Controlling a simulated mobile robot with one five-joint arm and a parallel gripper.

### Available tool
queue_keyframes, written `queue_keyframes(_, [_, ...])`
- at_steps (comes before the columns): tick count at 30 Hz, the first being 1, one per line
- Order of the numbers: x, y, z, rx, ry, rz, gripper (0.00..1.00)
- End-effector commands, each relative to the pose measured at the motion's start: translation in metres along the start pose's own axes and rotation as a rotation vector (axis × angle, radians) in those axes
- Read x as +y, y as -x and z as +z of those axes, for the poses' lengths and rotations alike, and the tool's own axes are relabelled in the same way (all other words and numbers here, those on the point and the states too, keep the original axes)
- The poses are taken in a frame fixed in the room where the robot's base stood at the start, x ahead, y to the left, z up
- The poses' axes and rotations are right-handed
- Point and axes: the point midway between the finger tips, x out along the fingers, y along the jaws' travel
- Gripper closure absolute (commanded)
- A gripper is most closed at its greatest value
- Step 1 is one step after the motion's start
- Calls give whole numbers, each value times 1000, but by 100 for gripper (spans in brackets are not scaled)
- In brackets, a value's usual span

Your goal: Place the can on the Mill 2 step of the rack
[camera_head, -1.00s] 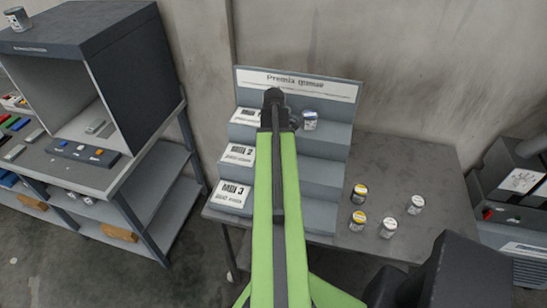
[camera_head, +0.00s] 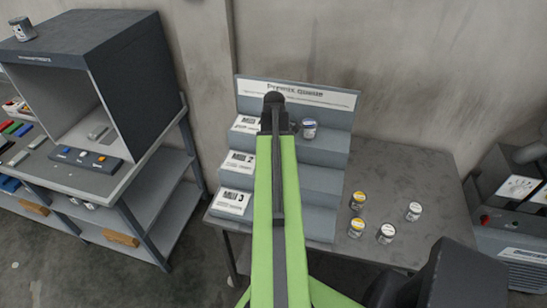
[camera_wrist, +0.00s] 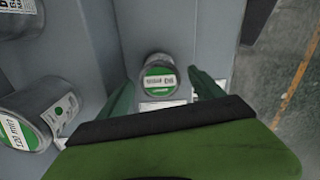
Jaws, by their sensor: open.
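A can (camera_wrist: 158,72) with a green and white label stands between the two fingers of my gripper (camera_wrist: 160,92) in the wrist view. The fingers are apart on either side of it, and no firm contact shows. A white card shows just below the can. In the head view my arm hides this can and my gripper. The grey stepped rack (camera_head: 322,180) stands on the table, with white cards on its left side: a top one, the Mill 2 card (camera_head: 238,162) and the Mill 3 card (camera_head: 232,203). I cannot tell which step the can stands on.
Another can (camera_head: 309,129) stands on the top step. Two larger-looking cans (camera_wrist: 42,112) show left of my gripper. Two yellow-lidded cans (camera_head: 357,200) and two white-lidded cans (camera_head: 387,234) stand on the table (camera_head: 430,175). A grey booth (camera_head: 130,75) is left, a machine (camera_head: 510,200) right.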

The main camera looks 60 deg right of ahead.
Motion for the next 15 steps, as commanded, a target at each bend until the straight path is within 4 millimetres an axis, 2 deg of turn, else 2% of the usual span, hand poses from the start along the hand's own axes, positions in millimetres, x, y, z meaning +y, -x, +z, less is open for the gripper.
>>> queue_keyframes(1, [0, 21, 0, 0, 0, 0, 23])
queue_keyframes(9, [0, 82, 0, 0, -1, 0, 23])
queue_keyframes(12, [0, 95, 0, 0, -1, 0, 23])
queue_keyframes(15, [0, 99, 0, 0, -1, 0, 23])
